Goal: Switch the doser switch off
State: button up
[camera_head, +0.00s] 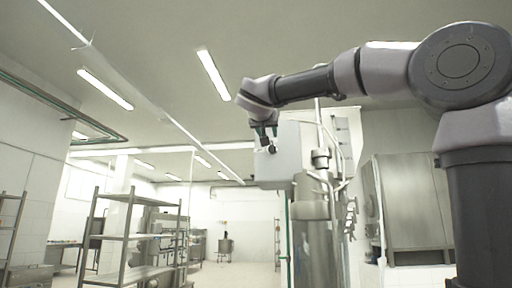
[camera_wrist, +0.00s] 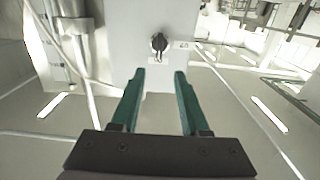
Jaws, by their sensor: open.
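The doser switch (camera_wrist: 159,43) is a small black rotary knob on the face of a pale grey control box (camera_wrist: 120,30). In the wrist view it sits just beyond my gripper (camera_wrist: 160,74), roughly centred between the two green fingers. The fingers are spread apart and nothing is between them. A small label with dark marks (camera_wrist: 183,45) is beside the knob. In the head view my gripper (camera_head: 265,138) is at the left front of the control box (camera_head: 285,160). I cannot read the knob's setting.
A steel machine with a cylindrical vessel (camera_head: 313,235) stands below and right of the box, with hoses. A steel cabinet (camera_head: 415,205) is at the right. Metal shelving (camera_head: 125,240) stands at the left. The space left of the box is open.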

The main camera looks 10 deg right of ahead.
aim_at(272, 148)
jog(key=x, duration=1)
jog(key=shift+d, duration=0.15)
jog(key=shift+w+f, duration=0.15)
grip_shut()
